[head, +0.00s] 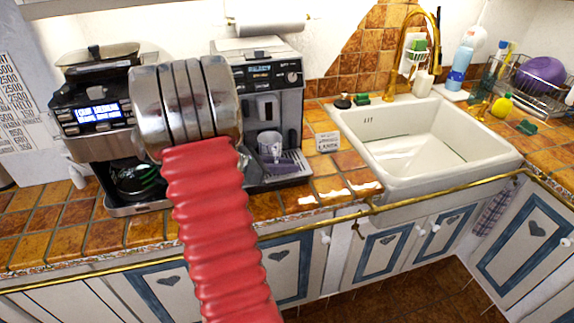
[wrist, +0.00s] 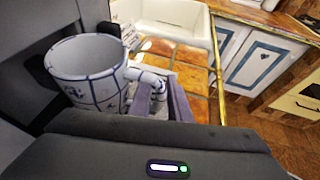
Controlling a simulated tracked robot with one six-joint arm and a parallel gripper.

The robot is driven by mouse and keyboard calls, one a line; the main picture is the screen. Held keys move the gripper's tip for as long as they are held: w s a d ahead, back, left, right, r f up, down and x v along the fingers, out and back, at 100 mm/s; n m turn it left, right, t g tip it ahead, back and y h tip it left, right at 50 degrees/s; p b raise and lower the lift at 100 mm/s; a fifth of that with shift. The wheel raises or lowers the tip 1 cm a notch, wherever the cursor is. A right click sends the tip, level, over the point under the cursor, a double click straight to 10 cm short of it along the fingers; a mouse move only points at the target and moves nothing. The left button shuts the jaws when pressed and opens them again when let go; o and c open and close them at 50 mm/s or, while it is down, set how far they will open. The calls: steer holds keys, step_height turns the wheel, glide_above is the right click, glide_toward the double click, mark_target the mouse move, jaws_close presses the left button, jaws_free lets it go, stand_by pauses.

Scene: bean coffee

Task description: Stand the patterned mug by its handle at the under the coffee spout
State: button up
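The patterned mug (head: 269,145), white with blue lines and motifs, is under the spout of the right-hand coffee machine (head: 284,95), at its drip tray (head: 290,166). In the wrist view the mug (wrist: 88,75) looks upright and empty, with its handle towards the right. My gripper (wrist: 160,104) has its two fingers on either side of the handle and appears shut on it. The mug's base is hidden in the wrist view, and I cannot tell whether it touches the tray. In the head view my arm hides most of the gripper.
A second coffee machine (head: 95,125) with a glass jug stands at the left. A white sink (head: 420,150) is at the right, and a small labelled card (head: 327,141) stands between. A brass rail (head: 330,222) runs along the counter's front edge.

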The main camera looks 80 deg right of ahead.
steer(key=shift+o, duration=1.2)
steer(key=shift+w+a+r, duration=0.1)
steer(key=shift+r, duration=0.05)
steer(key=v, duration=0.7)
steer(key=shift+r, duration=0.15)
